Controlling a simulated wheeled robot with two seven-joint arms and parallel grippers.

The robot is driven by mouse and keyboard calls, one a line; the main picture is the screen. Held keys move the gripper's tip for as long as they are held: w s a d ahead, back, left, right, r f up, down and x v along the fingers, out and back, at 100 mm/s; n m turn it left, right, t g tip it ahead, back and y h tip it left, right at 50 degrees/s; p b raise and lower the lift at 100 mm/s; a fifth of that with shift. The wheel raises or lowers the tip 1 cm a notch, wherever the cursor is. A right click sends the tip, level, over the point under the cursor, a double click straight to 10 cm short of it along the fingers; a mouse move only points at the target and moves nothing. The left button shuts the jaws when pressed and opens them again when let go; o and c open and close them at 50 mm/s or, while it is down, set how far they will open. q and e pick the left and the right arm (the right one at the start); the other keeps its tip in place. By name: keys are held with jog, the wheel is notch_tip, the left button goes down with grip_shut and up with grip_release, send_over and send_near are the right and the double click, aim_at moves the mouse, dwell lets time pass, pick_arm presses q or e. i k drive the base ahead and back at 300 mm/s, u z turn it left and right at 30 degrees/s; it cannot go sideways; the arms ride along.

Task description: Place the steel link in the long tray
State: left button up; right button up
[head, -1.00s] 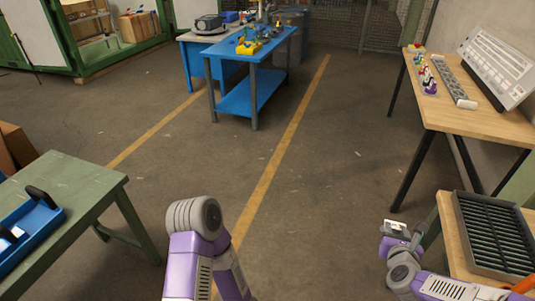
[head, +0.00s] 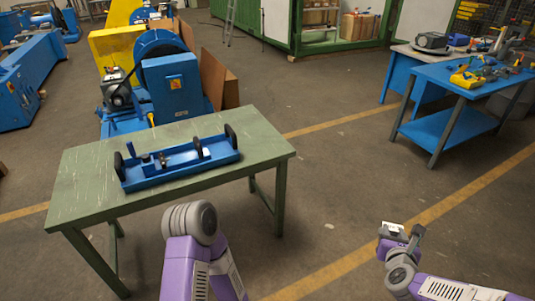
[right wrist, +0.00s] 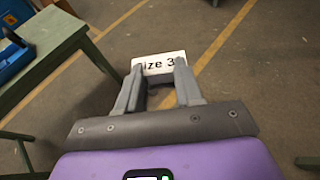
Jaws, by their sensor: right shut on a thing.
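My right gripper (head: 393,232) is shut on a white-labelled piece (head: 391,228) at the lower right of the head view. In the right wrist view the fingers (right wrist: 160,90) close on this piece, whose white face (right wrist: 158,64) reads "ize 3". A dark part shows below the label; I cannot tell whether this is the steel link. The long blue tray (head: 180,178) with black upright handles lies on the green table, left of and apart from my right gripper. A few small dark parts stand in it. My left gripper is not in view.
The green table (head: 90,200) has bare top around the tray. Behind it stands a blue machine (head: 170,85) with a yellow panel. A blue workbench (head: 470,80) with parts is at the upper right. Open floor (head: 340,190) lies between table and workbench.

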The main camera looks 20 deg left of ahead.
aim_at(189, 168)
jog(key=i, duration=1.75)
jog(key=z, duration=5.95)
